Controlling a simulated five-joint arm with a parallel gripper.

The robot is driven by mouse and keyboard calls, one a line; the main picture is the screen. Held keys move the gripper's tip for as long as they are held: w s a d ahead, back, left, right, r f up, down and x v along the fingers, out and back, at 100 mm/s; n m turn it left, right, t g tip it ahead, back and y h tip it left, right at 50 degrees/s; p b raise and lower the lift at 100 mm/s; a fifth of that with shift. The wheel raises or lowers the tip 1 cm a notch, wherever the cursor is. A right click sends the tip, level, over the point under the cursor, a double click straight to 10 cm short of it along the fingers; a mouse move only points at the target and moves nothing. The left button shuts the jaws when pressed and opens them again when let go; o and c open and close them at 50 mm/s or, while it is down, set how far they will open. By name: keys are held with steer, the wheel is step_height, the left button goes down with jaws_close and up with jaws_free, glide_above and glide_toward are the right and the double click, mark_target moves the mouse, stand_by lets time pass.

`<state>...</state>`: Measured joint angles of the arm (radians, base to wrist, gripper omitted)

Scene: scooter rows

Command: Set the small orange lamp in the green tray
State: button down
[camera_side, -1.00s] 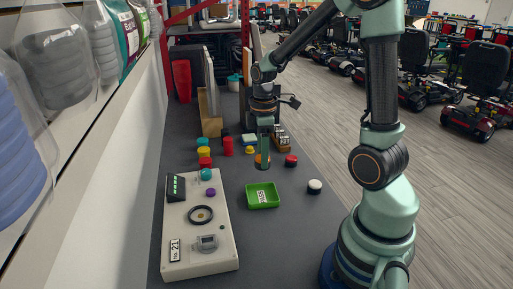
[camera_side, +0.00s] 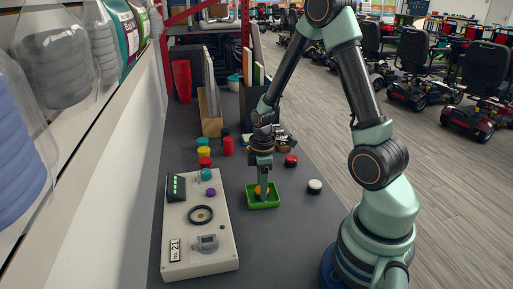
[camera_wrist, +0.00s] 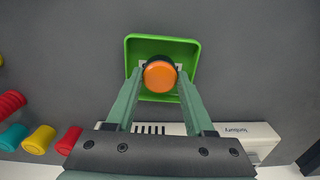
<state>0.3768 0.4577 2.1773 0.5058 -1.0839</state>
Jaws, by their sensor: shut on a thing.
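The small orange lamp (camera_wrist: 159,75) has a round orange top on a dark base. My gripper (camera_side: 262,193) is shut on it and points straight down. The green tray (camera_side: 263,205) lies on the dark table, right of the pale control panel. In the wrist view the lamp is over the middle of the tray (camera_wrist: 135,53), between my fingertips (camera_wrist: 159,78). In the side view the lamp (camera_side: 257,189) shows within the tray's outline, partly hidden by my finger. I cannot tell whether its base touches the tray floor.
A pale control panel (camera_side: 198,250) with several knobs stands left of the tray. A white-topped button (camera_side: 314,186) and a red one (camera_side: 291,160) are to the right. Several red, yellow and teal pieces (camera_side: 204,152) stand behind. The table front right is clear.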

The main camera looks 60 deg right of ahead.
steer(key=shift+f, duration=0.1)
steer(key=c, duration=0.5)
jaws_free()
steer(key=shift+c, duration=0.2)
step_height(320, 180, up, 11)
steer(key=s+a+r+m+t, duration=0.3)
steer(key=a+r+m+t, duration=0.2)
steer(key=a+r+m, duration=0.3)
steer(key=a+r, duration=0.4)
steer(key=shift+s+a+r+t, duration=0.2)
steer(key=shift+a+t, duration=0.1)
